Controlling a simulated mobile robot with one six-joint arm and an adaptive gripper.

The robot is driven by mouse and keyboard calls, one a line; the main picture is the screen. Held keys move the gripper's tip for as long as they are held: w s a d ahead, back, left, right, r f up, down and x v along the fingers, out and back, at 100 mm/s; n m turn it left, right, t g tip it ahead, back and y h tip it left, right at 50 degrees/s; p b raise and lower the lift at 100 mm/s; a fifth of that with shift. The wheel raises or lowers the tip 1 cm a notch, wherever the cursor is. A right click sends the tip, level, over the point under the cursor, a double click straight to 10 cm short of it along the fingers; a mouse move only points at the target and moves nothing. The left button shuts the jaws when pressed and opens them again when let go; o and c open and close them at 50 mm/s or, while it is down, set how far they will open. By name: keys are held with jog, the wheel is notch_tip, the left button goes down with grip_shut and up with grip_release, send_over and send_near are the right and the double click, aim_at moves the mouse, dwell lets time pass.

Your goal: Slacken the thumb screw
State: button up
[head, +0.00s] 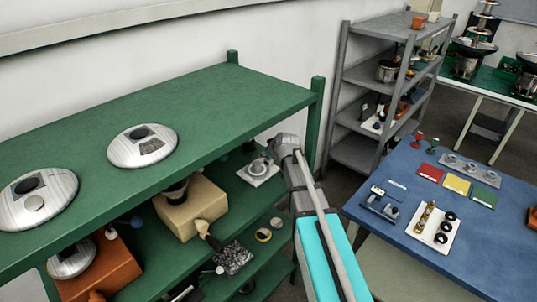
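My arm reaches up from the bottom centre to the right end of the green shelf unit. My gripper (272,150) is small in view near the shelf's front right post, and its fingers are not clear. Just left of and below it, a white plate (258,172) carries a round grey metal fitting (258,166). I cannot tell whether the gripper touches the fitting. I cannot make out a thumb screw on it for certain. A small blue-grey clamp-like device (380,204) sits on the blue table (450,240) at right; its details are too small to tell.
The green shelf unit (215,95) holds two metal domes (142,146) on top, and a tan block (190,208) and an orange block (105,265) below. Its right post (317,115) stands close to my arm. A grey rack (355,90) stands behind.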

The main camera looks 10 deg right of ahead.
jog(key=shift+m+h, duration=1.5)
jog(key=shift+m, duration=0.3)
jog(key=shift+m, duration=0.4)
